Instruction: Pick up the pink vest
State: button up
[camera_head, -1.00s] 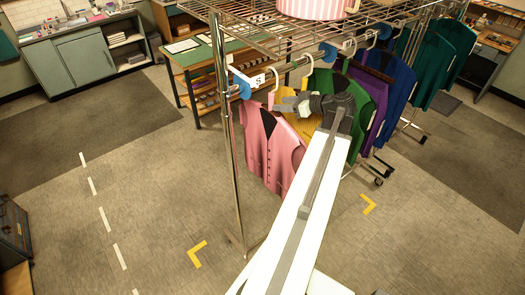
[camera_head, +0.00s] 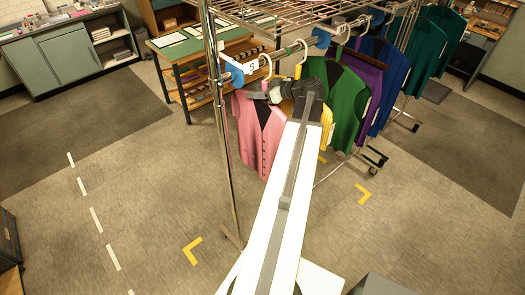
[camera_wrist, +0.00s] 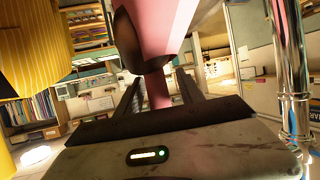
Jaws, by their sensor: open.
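The pink vest (camera_head: 250,142) hangs on a hanger at the near left end of the rack in the head view. In the wrist view the vest (camera_wrist: 178,22) fills the top middle, and a narrow pink part shows between my fingers. My gripper (camera_head: 262,93) is in front of the vest's upper part in the head view, hiding some of it. In the wrist view my gripper (camera_wrist: 160,95) has its two fingers apart. I cannot tell whether they touch the vest.
A yellow vest (camera_wrist: 28,50) hangs close at the left in the wrist view. A green vest (camera_head: 346,105) and several other garments hang farther along the rack. A chrome post (camera_wrist: 290,70) stands close at right. The carpet in front is clear.

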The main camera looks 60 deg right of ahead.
grip_shut()
dwell(1.4)
